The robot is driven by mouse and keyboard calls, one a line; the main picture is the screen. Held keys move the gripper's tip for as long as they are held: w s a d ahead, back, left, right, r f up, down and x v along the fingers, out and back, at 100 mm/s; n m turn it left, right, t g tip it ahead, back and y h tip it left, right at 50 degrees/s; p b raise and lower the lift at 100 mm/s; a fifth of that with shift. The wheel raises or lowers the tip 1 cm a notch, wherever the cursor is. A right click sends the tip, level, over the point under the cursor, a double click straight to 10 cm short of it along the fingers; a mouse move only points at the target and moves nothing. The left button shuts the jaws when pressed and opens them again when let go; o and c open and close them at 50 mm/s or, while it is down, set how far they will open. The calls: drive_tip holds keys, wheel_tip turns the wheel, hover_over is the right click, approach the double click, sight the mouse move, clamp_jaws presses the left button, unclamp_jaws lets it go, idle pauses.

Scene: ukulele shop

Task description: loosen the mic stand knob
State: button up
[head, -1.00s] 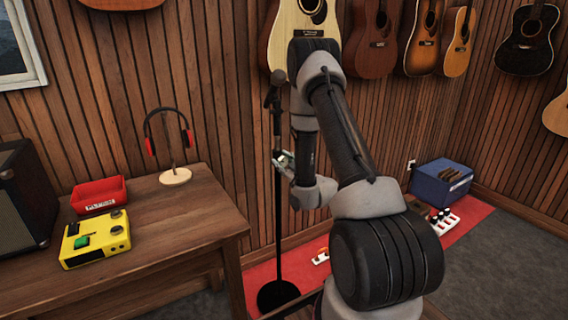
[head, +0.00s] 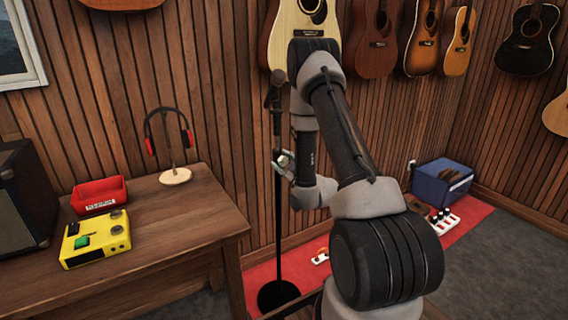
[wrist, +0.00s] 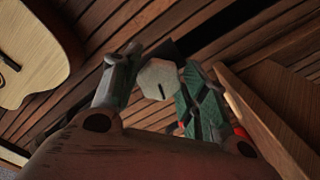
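The mic stand (head: 278,220) stands upright on a round black base (head: 278,295), with a microphone (head: 279,78) at its top. My gripper (head: 284,158) is at the stand's pole, about halfway up. In the wrist view, the pale, many-sided knob (wrist: 158,78) with a dark mark on its face sits between the two fingers of my gripper (wrist: 160,85). The fingers lie close against both sides of the knob and appear closed on it. In the head view the knob is too small to make out clearly.
A wooden table (head: 200,215) at the left holds a red bin (head: 98,196), a yellow box (head: 95,240) and headphones on a stand (head: 175,176). Guitars (head: 375,38) hang on the wall behind. A blue box (head: 440,185) sits on the red mat (head: 480,212) at the right.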

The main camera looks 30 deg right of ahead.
drive_tip(key=shift+o, duration=0.6)
drive_tip(key=s, duration=0.7)
drive_tip(key=shift+s, duration=0.25)
drive_tip(key=shift+d, duration=0.1)
drive_tip(key=w+m, duration=0.8)
drive_tip(key=m, duration=0.1)
drive_tip(key=shift+w, duration=0.15)
